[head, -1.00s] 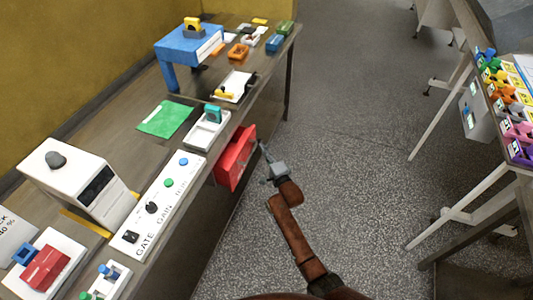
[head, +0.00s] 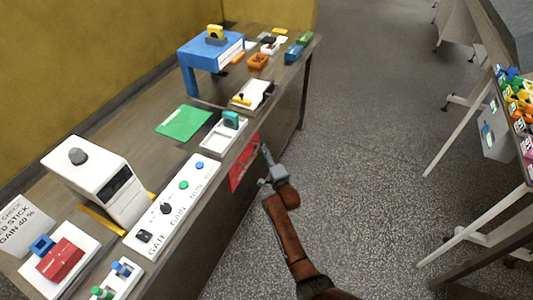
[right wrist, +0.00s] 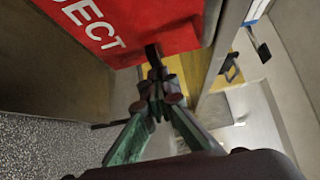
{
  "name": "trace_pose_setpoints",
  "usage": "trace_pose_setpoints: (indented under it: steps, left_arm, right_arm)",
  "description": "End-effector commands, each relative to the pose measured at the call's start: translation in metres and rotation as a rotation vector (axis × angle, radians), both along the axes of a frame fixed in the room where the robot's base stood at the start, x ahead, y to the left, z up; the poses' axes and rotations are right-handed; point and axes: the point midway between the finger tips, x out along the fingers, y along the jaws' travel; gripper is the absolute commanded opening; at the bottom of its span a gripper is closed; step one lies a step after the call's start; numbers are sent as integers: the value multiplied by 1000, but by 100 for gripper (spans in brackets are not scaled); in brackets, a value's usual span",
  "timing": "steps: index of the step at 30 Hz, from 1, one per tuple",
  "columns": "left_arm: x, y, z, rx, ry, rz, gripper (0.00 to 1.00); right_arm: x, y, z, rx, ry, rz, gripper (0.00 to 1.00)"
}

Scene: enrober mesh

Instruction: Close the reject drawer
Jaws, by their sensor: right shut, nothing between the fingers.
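The red reject drawer (head: 244,166) is in the front of the bench, below the tabletop edge. In the head view its red front now looks about flush with the bench side; whether a small gap is left I cannot tell. In the right wrist view the drawer front (right wrist: 130,25) fills the top, with white letters "JECT" showing. My right gripper (head: 265,150) is shut and empty, just in front of the drawer face. In the right wrist view its fingertips (right wrist: 152,52) are at the lower edge of the red front, touching or very near. My left gripper is not in view.
The bench (head: 150,182) carries a white control panel (head: 172,208), a white box machine (head: 97,178), a green sheet (head: 184,123) and a blue stand (head: 210,50). Another table with coloured pieces stands at the right. The speckled floor (head: 370,150) between them is clear.

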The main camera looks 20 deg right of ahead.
Motion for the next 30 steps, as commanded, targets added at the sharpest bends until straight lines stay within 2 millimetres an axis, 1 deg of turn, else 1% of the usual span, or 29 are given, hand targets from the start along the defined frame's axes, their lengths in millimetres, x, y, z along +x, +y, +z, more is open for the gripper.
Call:
trace_pose_setpoints:
  steps: [1, 2, 8, 10, 15, 18, 21, 25, 30]
  left_arm:
    - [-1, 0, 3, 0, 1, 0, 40]
    - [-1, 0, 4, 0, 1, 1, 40]
    - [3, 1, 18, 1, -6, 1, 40]
    - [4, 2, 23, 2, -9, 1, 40]
    - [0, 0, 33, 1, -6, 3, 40]
    - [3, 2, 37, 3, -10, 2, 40]
    - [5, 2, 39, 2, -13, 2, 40]
    - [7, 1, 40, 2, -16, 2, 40]
    - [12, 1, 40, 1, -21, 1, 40]
  right_arm:
    - [-1, 3, 4, 0, -3, 6, 0]
    - [-2, 0, 4, -1, -2, 6, 0]
    - [-18, -24, 4, -4, -1, 8, 0]
    - [-36, -21, 3, 2, -1, 10, 0]
    - [-76, -29, 3, 1, -1, 1, 0]
    - [-95, -32, 2, 2, 0, -2, 0]
    - [-107, -32, 1, 1, 0, -1, 0]
    - [-116, -31, 0, 0, -1, 0, 0]
    - [-118, -30, 0, 0, -1, 1, 0]
